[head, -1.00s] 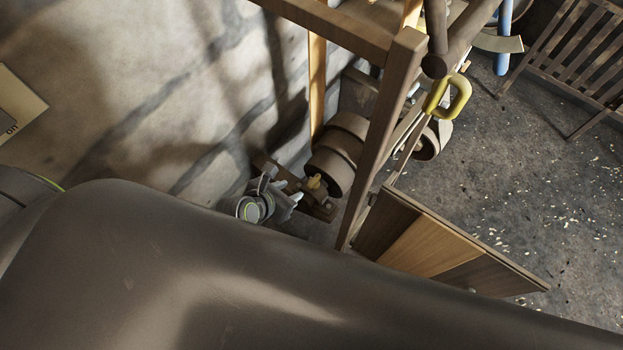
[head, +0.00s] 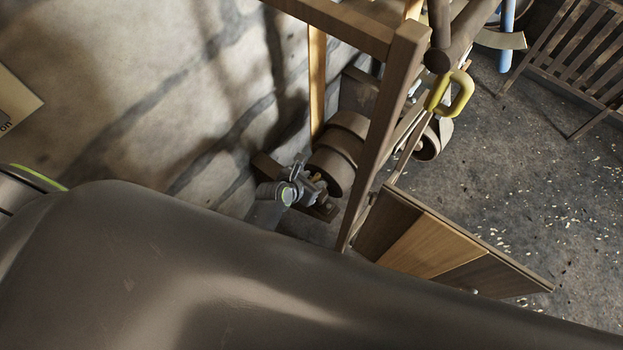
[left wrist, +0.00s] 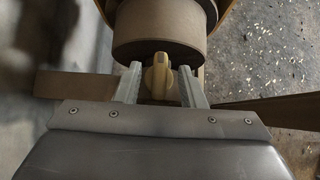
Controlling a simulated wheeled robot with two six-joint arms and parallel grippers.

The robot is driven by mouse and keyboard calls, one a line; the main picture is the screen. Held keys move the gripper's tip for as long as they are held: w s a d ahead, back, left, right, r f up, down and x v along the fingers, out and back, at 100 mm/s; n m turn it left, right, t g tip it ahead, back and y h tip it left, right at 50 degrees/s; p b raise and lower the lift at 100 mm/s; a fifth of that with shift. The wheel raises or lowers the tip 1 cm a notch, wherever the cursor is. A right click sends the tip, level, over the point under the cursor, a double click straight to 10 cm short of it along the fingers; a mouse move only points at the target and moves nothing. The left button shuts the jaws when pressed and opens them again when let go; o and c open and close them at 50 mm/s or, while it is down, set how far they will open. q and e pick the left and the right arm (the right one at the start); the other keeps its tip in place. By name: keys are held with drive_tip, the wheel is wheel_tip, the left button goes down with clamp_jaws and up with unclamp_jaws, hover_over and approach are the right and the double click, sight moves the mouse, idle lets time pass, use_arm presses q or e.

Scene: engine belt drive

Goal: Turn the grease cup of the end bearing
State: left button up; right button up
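The grease cup (left wrist: 158,80) is a small brass-yellow knob with a raised wing, in front of the brown pulley drum (left wrist: 160,32). In the left wrist view it stands between the two fingers of my left gripper (left wrist: 160,70), which is open around it. Gaps show beside the cup near the fingertips; contact lower down I cannot tell. In the head view my left gripper (head: 313,184) is at the bearing in front of the drum (head: 340,152), and the cup is mostly hidden there. My right gripper is not in view.
A wooden frame post (head: 386,135) stands just right of the drum. A stone wall (head: 130,110) is on the left. A slatted wooden panel (head: 440,246) leans out at lower right, and a yellow handle (head: 461,95) hangs above. Open floor (head: 510,190) lies to the right.

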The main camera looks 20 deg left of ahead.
use_arm(q)
drive_tip(key=shift+w, duration=0.1)
clamp_jaws()
